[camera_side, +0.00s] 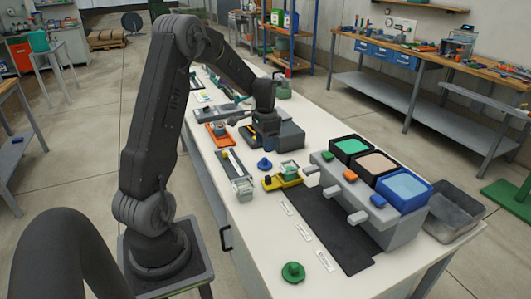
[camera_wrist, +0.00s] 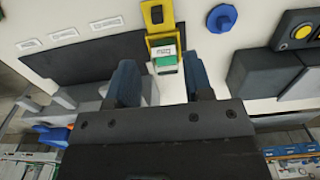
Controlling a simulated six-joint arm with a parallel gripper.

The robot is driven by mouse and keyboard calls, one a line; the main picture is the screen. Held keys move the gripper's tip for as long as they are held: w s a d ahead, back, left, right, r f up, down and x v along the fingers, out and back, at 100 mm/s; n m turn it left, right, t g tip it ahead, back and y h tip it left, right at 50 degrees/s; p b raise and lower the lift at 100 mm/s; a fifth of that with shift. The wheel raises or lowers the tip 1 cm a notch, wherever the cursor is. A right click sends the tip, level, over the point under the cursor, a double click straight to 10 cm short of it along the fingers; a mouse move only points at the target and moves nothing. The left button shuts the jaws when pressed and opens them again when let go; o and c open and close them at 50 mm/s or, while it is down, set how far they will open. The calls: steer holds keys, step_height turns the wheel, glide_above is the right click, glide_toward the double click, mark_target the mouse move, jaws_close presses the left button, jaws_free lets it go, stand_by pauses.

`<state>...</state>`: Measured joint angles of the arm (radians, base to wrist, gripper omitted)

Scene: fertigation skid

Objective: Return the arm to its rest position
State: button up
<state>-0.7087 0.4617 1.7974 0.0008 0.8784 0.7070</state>
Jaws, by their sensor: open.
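My gripper (camera_side: 264,147) hangs over the bench in the side view, at the end of my bent arm. In the wrist view my gripper (camera_wrist: 160,75) shows two dark blue fingers spread apart, with no object clearly held between them. Beyond the fingers, a small jar with a green part and white label (camera_wrist: 166,60) sits at a yellow holder (camera_wrist: 162,22). In the side view the jar (camera_side: 290,169) and yellow holder (camera_side: 284,182) stand in front of my gripper, towards the camera.
A grey dispenser block (camera_side: 390,225) with green, beige and blue bins stands right of a black mat (camera_side: 330,230). A blue knob (camera_side: 264,163) and green knob (camera_side: 293,272) sit on the white bench. A grey tray (camera_side: 455,210) lies at the right end.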

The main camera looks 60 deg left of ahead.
steer(key=shift+r, duration=0.25)
steer(key=s+d+r+t+y, duration=0.1)
steer(key=s+d+r+t, duration=0.1)
steer(key=d+r, duration=1.05)
steer(key=s+d+r+t+h, duration=0.1)
steer(key=s+d+r+t, duration=0.1)
steer(key=s+d, duration=1.1)
steer(key=d+t, duration=0.1)
steer(key=d, duration=0.3)
steer(key=shift+s+t, duration=0.3)
steer(key=shift+s, duration=0.1)
